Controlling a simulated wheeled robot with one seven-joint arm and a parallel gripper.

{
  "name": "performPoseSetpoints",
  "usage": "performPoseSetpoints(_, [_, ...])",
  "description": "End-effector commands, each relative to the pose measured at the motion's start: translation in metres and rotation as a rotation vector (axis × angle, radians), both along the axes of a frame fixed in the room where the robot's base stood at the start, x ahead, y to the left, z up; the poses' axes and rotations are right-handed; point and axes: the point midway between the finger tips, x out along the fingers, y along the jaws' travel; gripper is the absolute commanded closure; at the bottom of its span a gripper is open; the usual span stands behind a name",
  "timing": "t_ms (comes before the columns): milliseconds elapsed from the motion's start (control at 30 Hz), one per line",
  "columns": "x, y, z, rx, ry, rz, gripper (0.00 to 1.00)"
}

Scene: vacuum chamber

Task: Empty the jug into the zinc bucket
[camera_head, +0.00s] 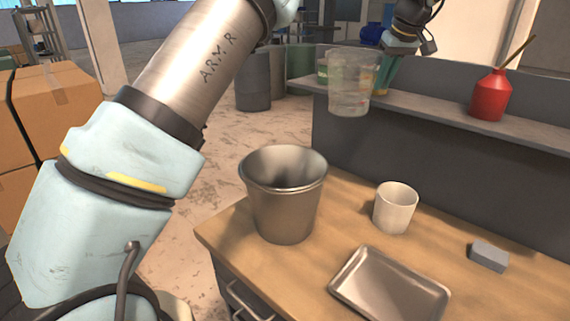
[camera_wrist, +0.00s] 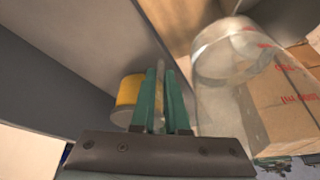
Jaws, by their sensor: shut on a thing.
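The clear jug (camera_head: 350,85) is held up in the air, roughly upright, at the height of the shelf. My gripper (camera_head: 382,75) is at its right side and is shut on the jug. In the wrist view the green fingers (camera_wrist: 161,72) close on a thin clear part, seemingly the handle, with the jug's clear body (camera_wrist: 222,85) to their right. I cannot tell how much the jug contains. The zinc bucket (camera_head: 284,205) stands upright on the wooden bench, lower and to the left of the jug. Its floor is hidden.
A white cup (camera_head: 395,208), a metal tray (camera_head: 388,290) and a grey block (camera_head: 488,257) are on the bench (camera_head: 340,235). A red oil can (camera_head: 491,95) stands on the shelf (camera_head: 440,110) behind. Cardboard boxes (camera_head: 60,100) are at the left. A yellow-banded container (camera_wrist: 127,92) is near my fingers.

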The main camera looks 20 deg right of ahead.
Motion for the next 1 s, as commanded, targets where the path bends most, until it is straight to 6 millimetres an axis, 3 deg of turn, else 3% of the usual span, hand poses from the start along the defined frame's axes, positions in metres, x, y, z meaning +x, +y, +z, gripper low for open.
performPoseSetpoints(800, [0.003,0.036,-0.002,-0.471,0.024,0.007,1.00])
performPoseSetpoints(1000, [0.004,0.053,-0.021,-0.598,0.031,0.007,1.00])
